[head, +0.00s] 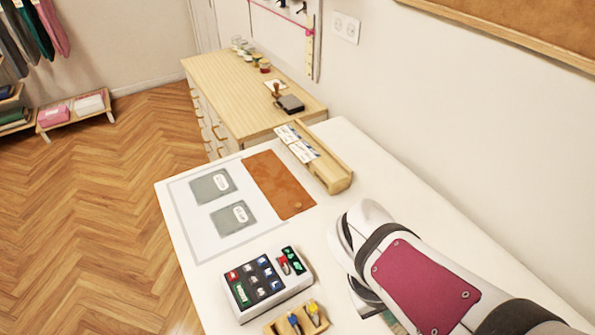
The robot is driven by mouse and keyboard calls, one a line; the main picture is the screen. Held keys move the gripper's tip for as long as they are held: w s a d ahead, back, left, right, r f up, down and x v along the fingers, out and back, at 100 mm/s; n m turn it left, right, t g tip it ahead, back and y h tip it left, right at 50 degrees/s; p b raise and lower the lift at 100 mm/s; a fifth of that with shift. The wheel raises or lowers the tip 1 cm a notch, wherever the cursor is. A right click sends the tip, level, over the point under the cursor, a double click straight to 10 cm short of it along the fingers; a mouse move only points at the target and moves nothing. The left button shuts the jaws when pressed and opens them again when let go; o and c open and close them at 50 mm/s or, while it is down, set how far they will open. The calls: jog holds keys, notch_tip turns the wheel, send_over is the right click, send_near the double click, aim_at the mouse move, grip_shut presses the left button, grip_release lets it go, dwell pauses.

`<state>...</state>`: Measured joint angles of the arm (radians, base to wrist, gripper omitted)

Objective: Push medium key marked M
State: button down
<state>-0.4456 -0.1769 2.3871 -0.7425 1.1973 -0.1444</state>
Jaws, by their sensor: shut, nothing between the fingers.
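A white key box (241,303) stands near the front of the white table. It has several dark keys, a red key (233,276) at its upper left and a green key (248,297) on its left side. The key letters are too small to read, so I cannot tell which key is M. My white arm with a maroon panel reaches in from the lower right, to the right of the box. My gripper itself does not show.
A tray (271,327) with blue and yellow items stands just in front of the box. Behind are two grey labelled pieces (212,186) on a pale mat (185,215), a brown sheet (279,184) and a wooden card holder (338,178). A wall bounds the right.

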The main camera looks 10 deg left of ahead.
jog(key=w+a+n+t+h, duration=0.1)
jog(key=w+a+n+t, duration=0.1)
jog(key=w+a+n, duration=0.15)
jog(key=n+t+y, duration=0.3)
jog(key=n+t, duration=0.3)
jog(key=n, duration=1)
send_over(268, 272)
jog(key=s, duration=0.1)
notch_tip(268, 272, down, 4)
jog(key=shift+a, duration=0.25)
jog(key=shift+f, duration=4.4)
jog(key=shift+f, duration=0.4)
